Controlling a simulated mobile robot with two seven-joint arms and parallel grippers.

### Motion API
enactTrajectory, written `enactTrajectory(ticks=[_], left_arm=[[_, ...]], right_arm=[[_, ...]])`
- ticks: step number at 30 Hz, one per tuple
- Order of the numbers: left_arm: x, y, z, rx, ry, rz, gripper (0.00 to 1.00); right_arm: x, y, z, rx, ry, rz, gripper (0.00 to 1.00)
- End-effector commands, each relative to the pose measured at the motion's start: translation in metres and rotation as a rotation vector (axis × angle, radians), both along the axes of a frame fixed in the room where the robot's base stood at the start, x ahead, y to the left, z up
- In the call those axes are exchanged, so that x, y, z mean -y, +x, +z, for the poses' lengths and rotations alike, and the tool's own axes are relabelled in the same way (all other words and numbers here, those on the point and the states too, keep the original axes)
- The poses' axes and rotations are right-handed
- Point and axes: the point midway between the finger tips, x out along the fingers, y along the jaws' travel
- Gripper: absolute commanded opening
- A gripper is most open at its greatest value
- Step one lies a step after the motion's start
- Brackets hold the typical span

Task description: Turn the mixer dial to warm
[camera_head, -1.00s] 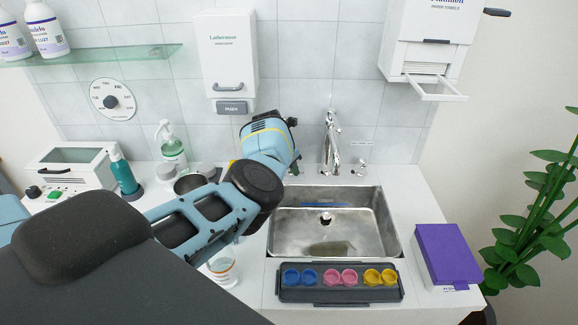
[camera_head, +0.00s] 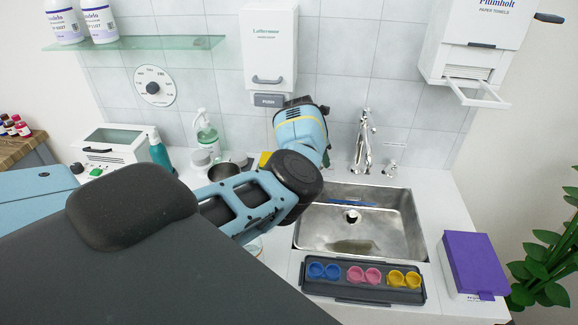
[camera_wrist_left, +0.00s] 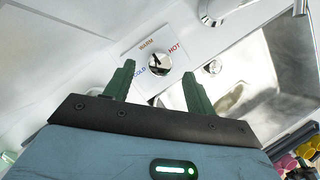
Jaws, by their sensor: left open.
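The mixer dial is a round silver knob (camera_wrist_left: 158,63) with a dark pointer, on a white plate marked COLD, WARM and HOT in the left wrist view. I cannot tell surely which mark the pointer faces. My left gripper (camera_wrist_left: 158,70) is open, its two green fingers to either side of the dial in the picture. Nothing is held between them, and I cannot tell whether they touch the dial. In the head view my left arm hides the dial and the fingers. My right gripper is in neither view.
A metal sink (camera_head: 400,215) with a chrome faucet (camera_head: 364,145) and a small silver knob (camera_head: 389,170) is right of my left arm. A dark tray (camera_head: 336,290) of coloured cups lies in front of it, beside a purple-lidded box (camera_head: 475,262). A soap dispenser (camera_head: 270,45) hangs above.

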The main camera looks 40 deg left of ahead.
Motion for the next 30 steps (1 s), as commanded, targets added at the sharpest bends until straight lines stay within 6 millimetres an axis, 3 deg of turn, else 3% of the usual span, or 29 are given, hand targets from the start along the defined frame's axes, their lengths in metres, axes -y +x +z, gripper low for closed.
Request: enactTrajectory(ticks=[5, 30], left_arm=[[-0.001, -0.008, 0.017, -0.001, 0.000, 0.001, 0.55], [-0.028, -0.110, 0.015, -0.003, 0.000, 0.002, 0.55]], right_arm=[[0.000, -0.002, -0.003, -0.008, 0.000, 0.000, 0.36], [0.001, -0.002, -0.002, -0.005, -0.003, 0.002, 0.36]])
